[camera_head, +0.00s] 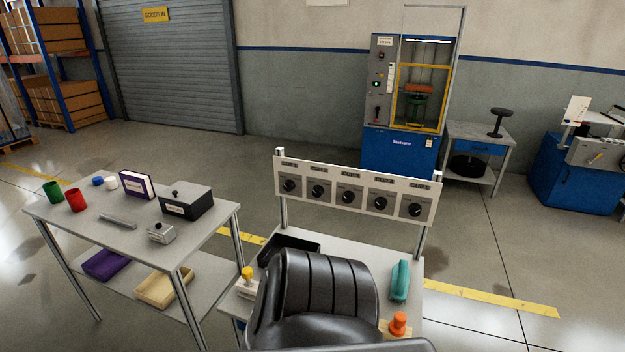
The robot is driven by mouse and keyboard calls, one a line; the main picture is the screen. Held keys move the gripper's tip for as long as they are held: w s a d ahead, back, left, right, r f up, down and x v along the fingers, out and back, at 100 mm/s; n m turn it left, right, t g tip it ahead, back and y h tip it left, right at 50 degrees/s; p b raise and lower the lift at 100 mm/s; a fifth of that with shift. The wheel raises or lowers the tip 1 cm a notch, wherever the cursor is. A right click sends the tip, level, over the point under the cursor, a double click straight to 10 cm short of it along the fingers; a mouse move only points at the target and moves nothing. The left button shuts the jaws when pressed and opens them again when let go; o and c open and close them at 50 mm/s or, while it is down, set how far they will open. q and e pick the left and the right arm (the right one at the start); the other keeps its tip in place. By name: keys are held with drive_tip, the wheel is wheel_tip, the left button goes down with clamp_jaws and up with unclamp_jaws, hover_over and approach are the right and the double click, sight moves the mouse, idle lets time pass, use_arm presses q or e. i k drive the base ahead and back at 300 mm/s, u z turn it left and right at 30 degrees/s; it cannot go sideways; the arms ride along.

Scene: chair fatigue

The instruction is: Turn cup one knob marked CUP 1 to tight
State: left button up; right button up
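A white panel (267,187) on two metal posts stands at the back of the middle workbench (335,248). It carries a row of several black round knobs on grey plates, each with a small label above. The leftmost knob (289,186) is at the panel's left end, and the rightmost knob (415,210) is near its right end. The labels are too small to read, so I cannot tell which one says CUP 1 or how any knob is set. Neither of my grippers shows in the head view.
A black padded chair (318,295) blocks the bench's front middle. A teal object (400,281), an orange-topped object (398,322) and a yellow-topped object (247,273) stand around it. A side table (75,225) with cups and boxes is left. A blue machine (398,150) stands behind.

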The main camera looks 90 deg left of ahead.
sight(289, 185)
drive_tip(key=k, duration=0.6)
drive_tip(key=u, duration=1.55)
